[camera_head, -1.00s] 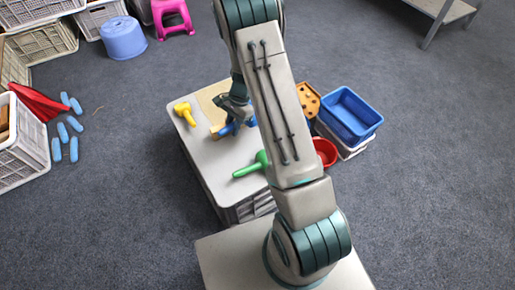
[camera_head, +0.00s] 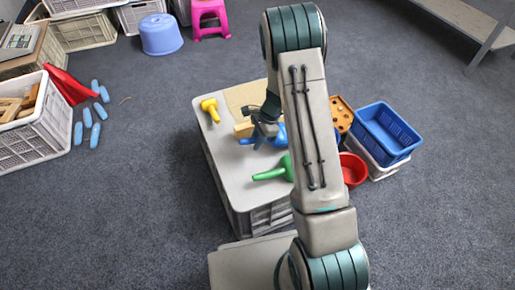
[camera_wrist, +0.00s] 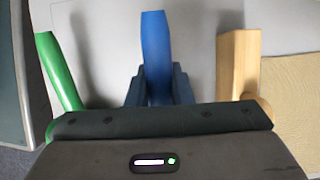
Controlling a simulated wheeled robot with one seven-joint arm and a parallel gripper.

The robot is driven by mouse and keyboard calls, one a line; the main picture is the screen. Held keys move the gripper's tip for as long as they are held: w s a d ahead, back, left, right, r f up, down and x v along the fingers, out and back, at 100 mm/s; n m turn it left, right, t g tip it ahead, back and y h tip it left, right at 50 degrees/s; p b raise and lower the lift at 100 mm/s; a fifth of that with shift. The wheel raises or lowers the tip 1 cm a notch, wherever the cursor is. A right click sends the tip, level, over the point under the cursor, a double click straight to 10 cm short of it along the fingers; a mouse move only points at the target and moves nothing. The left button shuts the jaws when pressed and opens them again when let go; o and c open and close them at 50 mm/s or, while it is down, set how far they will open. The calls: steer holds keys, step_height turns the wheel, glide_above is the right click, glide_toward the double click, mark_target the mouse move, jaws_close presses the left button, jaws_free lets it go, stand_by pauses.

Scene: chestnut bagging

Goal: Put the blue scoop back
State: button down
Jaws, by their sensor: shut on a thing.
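The blue scoop (camera_head: 278,137) is at my gripper (camera_head: 264,130) over the table in the head view; part of it is hidden by my arm. In the wrist view the blue handle (camera_wrist: 156,50) sticks out from between the fingers of my gripper (camera_wrist: 158,88), which is shut on it. A green scoop (camera_head: 272,174) lies nearer on the table and shows at the left of the wrist view (camera_wrist: 60,72). A wooden scoop (camera_head: 243,130) lies on the other side, at the right of the wrist view (camera_wrist: 238,62). I cannot tell whether the blue scoop touches the table.
The pale table (camera_head: 225,170) also bears a yellow scoop (camera_head: 210,108) and a tan mat (camera_head: 243,94). A red bowl (camera_head: 354,170) and blue crate (camera_head: 388,134) stand to the right. White crates (camera_head: 30,138) and several blue objects lie left. Open carpet surrounds the table.

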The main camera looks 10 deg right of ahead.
step_height(320, 180, down, 4)
steer(key=shift+r+b, duration=0.2)
steer(key=shift+b, duration=0.4)
steer(key=shift+r, duration=0.1)
steer(key=c, duration=1.3)
jaws_free()
